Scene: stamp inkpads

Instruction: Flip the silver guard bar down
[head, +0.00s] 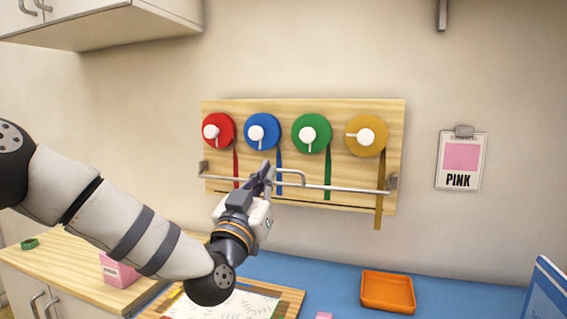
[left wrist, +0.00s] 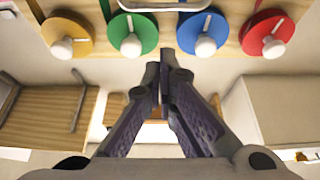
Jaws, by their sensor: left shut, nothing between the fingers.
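The silver guard bar (head: 345,188) runs across the lower front of a wooden wall board (head: 285,107), between brackets at the board's two ends. It passes in front of the hanging ribbons and below the discs. A bent silver handle (head: 303,178) rises near its middle; a silver loop also shows at the top of the left wrist view (left wrist: 150,6). My left gripper (head: 266,168) is shut and empty, its tips close to the bar, left of the handle. I cannot tell whether they touch. The fingers also show shut in the left wrist view (left wrist: 160,75). My right gripper is out of view.
Red (head: 221,128), blue (head: 262,128), green (head: 312,132) and yellow (head: 366,133) discs with white knobs sit on the board. A PINK card (head: 461,160) hangs at right. Below are an orange tray (head: 388,291) and a pink box (head: 119,270).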

